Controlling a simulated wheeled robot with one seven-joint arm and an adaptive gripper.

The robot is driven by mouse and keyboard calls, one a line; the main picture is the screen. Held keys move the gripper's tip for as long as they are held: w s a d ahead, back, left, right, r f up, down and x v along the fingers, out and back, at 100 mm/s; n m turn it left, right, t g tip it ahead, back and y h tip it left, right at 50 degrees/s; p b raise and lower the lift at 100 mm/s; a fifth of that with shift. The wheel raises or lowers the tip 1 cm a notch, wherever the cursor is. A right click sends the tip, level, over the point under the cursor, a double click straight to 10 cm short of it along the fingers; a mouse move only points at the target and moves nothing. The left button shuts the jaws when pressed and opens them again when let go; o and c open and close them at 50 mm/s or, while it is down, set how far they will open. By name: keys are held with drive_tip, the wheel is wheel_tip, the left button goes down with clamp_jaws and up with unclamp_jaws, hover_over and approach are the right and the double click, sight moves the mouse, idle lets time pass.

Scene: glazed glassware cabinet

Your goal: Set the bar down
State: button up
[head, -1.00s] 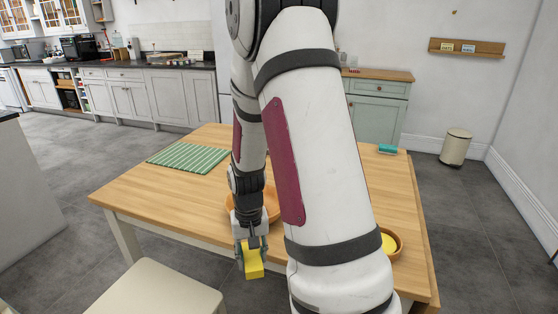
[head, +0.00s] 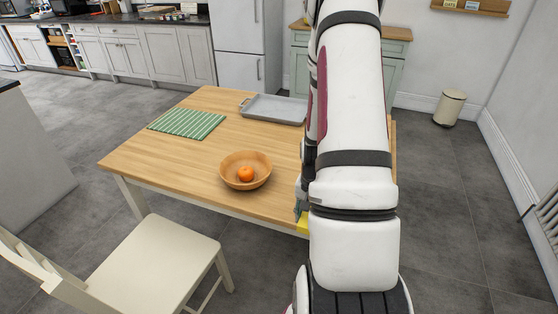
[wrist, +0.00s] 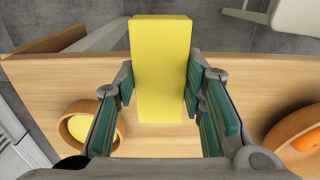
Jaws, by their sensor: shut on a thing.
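A yellow bar (wrist: 160,70) is between the two teal-padded fingers of my gripper (wrist: 161,88), which is shut on it. In the wrist view the bar covers part of the table's edge, with floor beyond its far end. In the head view only a small yellow piece of the bar (head: 303,225) shows at the near edge of the wooden table (head: 190,150). My arm hides most of the gripper there. I cannot tell whether the bar touches the table.
A wooden bowl (head: 262,180) holds an orange (head: 246,174). Another bowl (wrist: 72,118) with something yellow inside is left in the wrist view. A green striped mat (head: 187,124) and grey tray (head: 273,110) lie farther back. A cream chair (head: 150,255) stands before the table.

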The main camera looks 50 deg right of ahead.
drive_tip(key=w+d, duration=0.2)
drive_tip(key=w, duration=0.2)
drive_tip(key=w+d+f, duration=0.1)
drive_tip(key=w+d, duration=0.4)
drive_tip(key=w, duration=0.2)
drive_tip(key=shift+w+d+f, duration=0.2)
drive_tip(key=shift+w+d, duration=0.15)
drive_tip(key=shift+w+d+f, duration=0.15)
drive_tip(key=shift+f, duration=0.15)
drive_tip(key=shift+f+p, duration=0.35)
drive_tip(key=shift+f, duration=1.1)
drive_tip(key=o, duration=1.1)
drive_tip(key=shift+f, duration=0.15)
drive_tip(key=shift+o, duration=0.2)
